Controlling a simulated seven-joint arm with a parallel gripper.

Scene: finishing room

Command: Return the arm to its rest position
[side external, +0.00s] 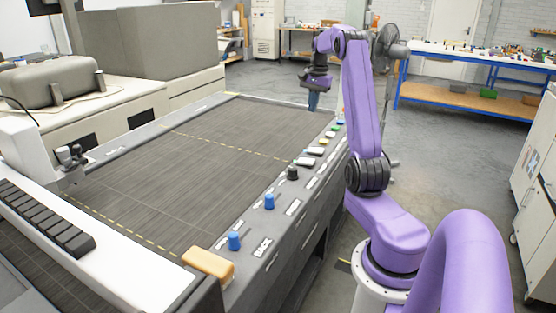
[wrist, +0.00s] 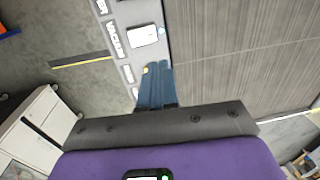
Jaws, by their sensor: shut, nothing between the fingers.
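My gripper (side external: 313,101) hangs fingers down at the end of my purple arm, over the far part of the control panel's edge in the side view. Its blue fingers are together and hold nothing. I cannot tell whether the fingertips touch the panel.
The grey slatted machine bed (side external: 200,170) is bare. Blue knobs (side external: 235,240), a black knob (side external: 292,173) and an orange block (side external: 208,263) stand up along the panel. A workbench (side external: 470,60) and a white cabinet (side external: 535,180) stand at the right.

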